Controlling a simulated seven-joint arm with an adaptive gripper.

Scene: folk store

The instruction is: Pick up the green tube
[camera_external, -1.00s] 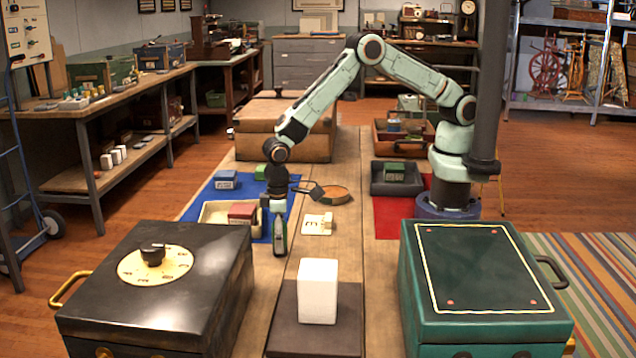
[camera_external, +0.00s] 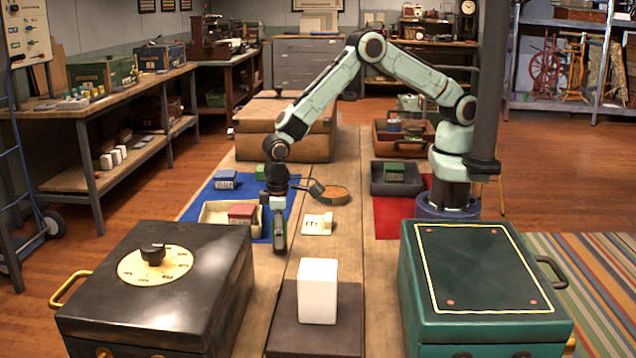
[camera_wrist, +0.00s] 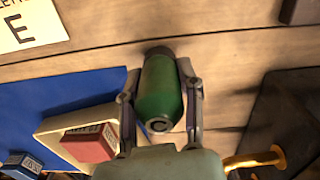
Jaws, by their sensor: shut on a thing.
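The green tube (camera_wrist: 160,88) stands between the two fingers of my gripper (camera_wrist: 161,105) in the wrist view, with a dark cap at its far end. My gripper is shut on it, one finger against each side. In the external view my gripper (camera_external: 279,228) points down over the wooden table, and the tube (camera_external: 280,238) shows as a dark green shape between the fingers. I cannot tell whether its lower end touches the table.
A cream tray (camera_external: 208,213) with a red box (camera_external: 242,211) lies close left on a blue mat (camera_external: 196,204). A black box (camera_external: 95,270) with a dial is at front left. A white block (camera_external: 317,291) stands in front. A lettered card (camera_external: 316,224) lies to the right.

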